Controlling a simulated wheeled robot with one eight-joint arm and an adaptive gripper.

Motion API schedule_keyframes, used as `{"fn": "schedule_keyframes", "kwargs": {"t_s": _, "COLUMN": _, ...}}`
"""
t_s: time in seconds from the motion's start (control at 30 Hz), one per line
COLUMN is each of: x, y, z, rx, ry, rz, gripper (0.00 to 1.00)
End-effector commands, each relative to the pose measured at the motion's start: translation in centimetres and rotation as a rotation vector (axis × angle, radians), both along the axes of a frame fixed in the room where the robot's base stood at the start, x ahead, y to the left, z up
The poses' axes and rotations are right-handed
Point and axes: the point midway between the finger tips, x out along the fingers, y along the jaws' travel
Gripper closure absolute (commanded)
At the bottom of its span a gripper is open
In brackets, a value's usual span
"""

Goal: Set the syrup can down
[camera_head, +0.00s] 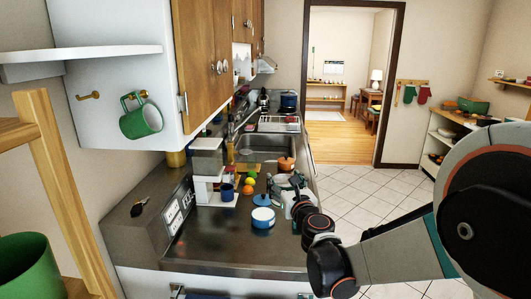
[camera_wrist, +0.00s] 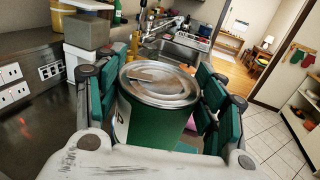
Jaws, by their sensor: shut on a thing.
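The syrup can (camera_wrist: 150,122) is a green cylinder with a round metal lid, upright with a slight tilt in the wrist view. My gripper (camera_wrist: 158,92) is shut on it, with one teal-padded finger on each side of the can. The can's underside is hidden, so I cannot tell whether it touches the counter. In the head view my gripper (camera_head: 290,190) is over the right part of the dark counter (camera_head: 220,250), near its aisle edge. The can is mostly hidden by my gripper and arm there.
A white-and-blue round container (camera_head: 263,218) stands left of my gripper. A coffee machine (camera_head: 207,160), a blue mug (camera_head: 227,191), fruit (camera_head: 250,181) and an orange pot (camera_head: 286,163) stand nearby. The sink (camera_head: 265,143) lies beyond. The front counter is clear.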

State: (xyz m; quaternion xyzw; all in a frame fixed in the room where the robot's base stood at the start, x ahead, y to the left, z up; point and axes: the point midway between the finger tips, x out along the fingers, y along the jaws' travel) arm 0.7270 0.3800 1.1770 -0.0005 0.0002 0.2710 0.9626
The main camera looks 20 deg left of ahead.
Motion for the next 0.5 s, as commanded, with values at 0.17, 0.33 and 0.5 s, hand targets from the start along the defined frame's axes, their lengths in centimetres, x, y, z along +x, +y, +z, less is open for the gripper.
{"fn": "schedule_keyframes", "kwargs": {"t_s": 0.17, "x": -1.5, "y": 4.6, "z": 0.8, "rx": 0.0, "ry": 0.0, "rz": 0.065, "gripper": 0.77}}
{"fn": "schedule_keyframes", "kwargs": {"t_s": 0.33, "x": -2.0, "y": 5.8, "z": -0.1, "rx": 0.0, "ry": 0.0, "rz": 0.082, "gripper": 0.77}}
{"fn": "schedule_keyframes", "kwargs": {"t_s": 0.5, "x": -1.9, "y": 5.8, "z": -3.8, "rx": 0.0, "ry": 0.0, "rz": 0.082, "gripper": 0.77}}
